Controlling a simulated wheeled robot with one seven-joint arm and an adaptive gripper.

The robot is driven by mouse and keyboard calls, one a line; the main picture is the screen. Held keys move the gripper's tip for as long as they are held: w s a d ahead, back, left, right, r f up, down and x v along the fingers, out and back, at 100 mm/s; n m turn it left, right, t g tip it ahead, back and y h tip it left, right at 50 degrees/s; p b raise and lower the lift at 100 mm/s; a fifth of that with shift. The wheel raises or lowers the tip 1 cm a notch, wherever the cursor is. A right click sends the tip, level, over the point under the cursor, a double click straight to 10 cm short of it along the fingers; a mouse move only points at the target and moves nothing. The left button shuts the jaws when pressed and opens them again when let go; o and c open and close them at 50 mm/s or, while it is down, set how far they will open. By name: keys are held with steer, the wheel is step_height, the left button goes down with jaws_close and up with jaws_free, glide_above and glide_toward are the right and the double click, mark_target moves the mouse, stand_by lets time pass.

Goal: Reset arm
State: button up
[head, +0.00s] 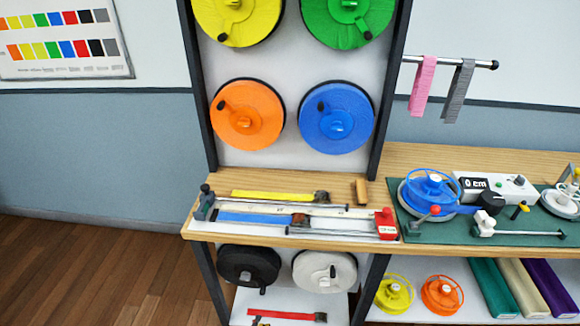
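My gripper and arm do not show in the head view, so I cannot see how the gripper stands. On the wall rack are a yellow reel (237,18), a green reel (347,18), an orange reel (248,114) and a blue reel (336,118), each with a dark crank knob. The wooden bench (385,155) below holds a yellow strap (272,196) and a blue strap (253,218) lying lengthwise beside metal rods. A red block (386,223) stands at the right end of the rods.
A green mat (455,230) at the right carries a blue spool (430,190) and a "0 cm" counter (476,184). Pink (423,85) and grey (459,90) straps hang from a rod. Reels and rolls sit on lower shelves. The wooden floor (90,270) at left is clear.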

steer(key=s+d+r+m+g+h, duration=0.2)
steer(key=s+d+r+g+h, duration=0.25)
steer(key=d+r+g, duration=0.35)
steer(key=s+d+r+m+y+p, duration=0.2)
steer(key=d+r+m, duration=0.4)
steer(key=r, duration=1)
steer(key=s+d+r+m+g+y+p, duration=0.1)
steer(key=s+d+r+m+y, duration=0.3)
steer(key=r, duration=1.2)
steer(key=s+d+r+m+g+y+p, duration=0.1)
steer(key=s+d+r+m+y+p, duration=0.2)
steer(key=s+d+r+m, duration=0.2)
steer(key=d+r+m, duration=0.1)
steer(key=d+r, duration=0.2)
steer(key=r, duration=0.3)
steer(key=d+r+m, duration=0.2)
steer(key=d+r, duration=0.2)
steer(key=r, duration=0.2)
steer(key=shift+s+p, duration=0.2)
steer(key=shift+p, duration=0.1)
